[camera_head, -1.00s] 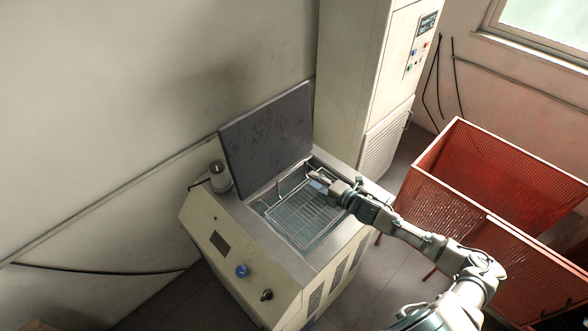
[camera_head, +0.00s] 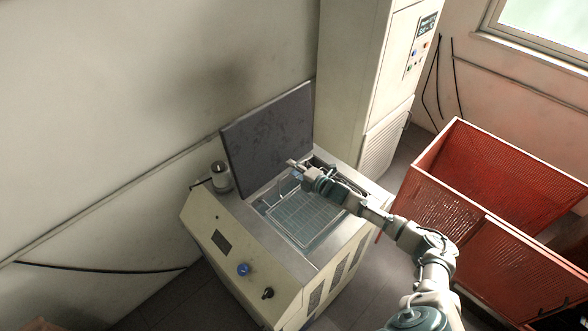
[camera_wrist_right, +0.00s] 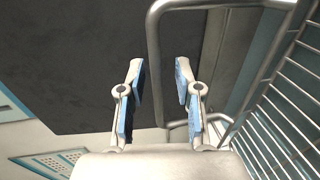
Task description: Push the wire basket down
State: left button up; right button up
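The wire basket (camera_head: 308,220) sits in the open well of a cream tank machine, below its raised dark lid (camera_head: 268,138). In the right wrist view, the basket's wire grid (camera_wrist_right: 285,125) is at the right, and a bent metal handle bar (camera_wrist_right: 154,60) runs down the middle. My right gripper (camera_head: 291,163) is above the back of the well, in front of the lid. In the wrist view, its two blue-padded fingers (camera_wrist_right: 158,80) are apart, with the handle bar appearing between them; I cannot tell whether they touch it. My left gripper is out of view.
The tank machine (camera_head: 232,262) has a blue knob (camera_head: 243,270) on its front and a small canister (camera_head: 220,177) on its left top. A tall cabinet (camera_head: 365,80) stands behind. Red mesh bins (camera_head: 490,200) stand to the right. Bare floor lies between.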

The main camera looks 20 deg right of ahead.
jog(key=shift+a, duration=0.15)
jog(key=c, duration=0.4)
jog(key=shift+a, duration=0.15)
grip_shut()
notch_tip(320, 180, down, 8)
jog(key=b, duration=0.3)
jog(key=shift+r+b, duration=0.25)
jog(key=shift+b, duration=0.1)
jog(key=o, duration=0.5)
grip_release()
jog(key=shift+o, duration=0.2)
jog(key=shift+r, duration=0.15)
